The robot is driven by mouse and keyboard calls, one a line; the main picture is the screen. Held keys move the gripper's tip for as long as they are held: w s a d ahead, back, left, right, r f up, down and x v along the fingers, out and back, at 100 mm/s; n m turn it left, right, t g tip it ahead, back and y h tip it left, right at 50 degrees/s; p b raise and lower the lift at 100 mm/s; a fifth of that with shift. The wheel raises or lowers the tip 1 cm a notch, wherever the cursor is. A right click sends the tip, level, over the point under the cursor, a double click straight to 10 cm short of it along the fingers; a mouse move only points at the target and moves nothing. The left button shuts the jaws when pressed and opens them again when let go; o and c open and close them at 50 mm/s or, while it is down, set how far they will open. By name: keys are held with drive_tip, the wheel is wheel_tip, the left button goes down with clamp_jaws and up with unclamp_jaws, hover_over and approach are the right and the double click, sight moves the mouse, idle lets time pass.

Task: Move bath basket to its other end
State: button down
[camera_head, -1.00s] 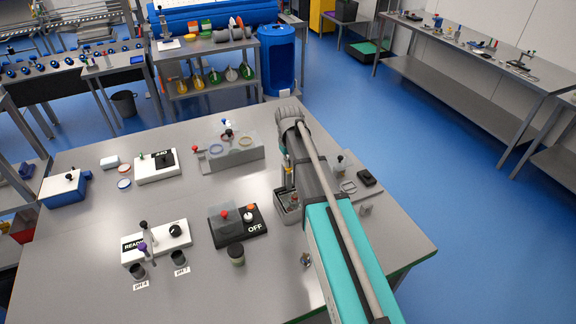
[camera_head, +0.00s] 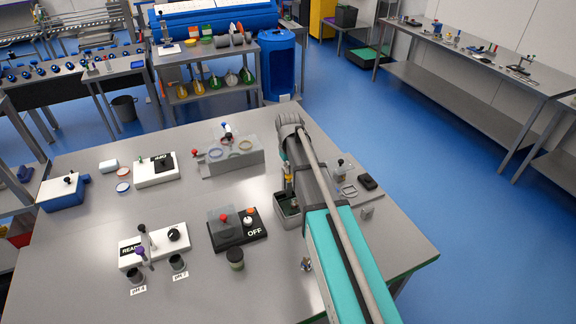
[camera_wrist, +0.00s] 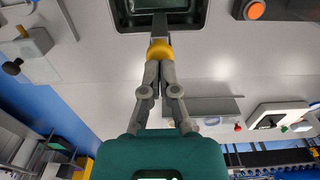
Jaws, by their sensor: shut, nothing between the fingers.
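A grey upright piece with a yellow collar (camera_wrist: 160,50) stands between the tub and my fingers; a yellow part also shows above the tub in the head view (camera_head: 288,182). I cannot clearly make out the basket itself. My gripper (camera_wrist: 160,66) is shut and empty, its fingertips right at the yellow collar; I cannot tell if they touch it. My arm hides much of this in the head view.
A black box marked OFF (camera_head: 253,232) with red and orange knobs is left of the tub. A clear-topped grey box (camera_head: 232,160) stands behind left. A small plate (camera_head: 347,192) with several items lies right of my arm.

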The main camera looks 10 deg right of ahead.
wheel_tip(320, 180, up, 8)
drive_tip(key=p, duration=0.7)
drive_tip(key=shift+p, duration=0.3)
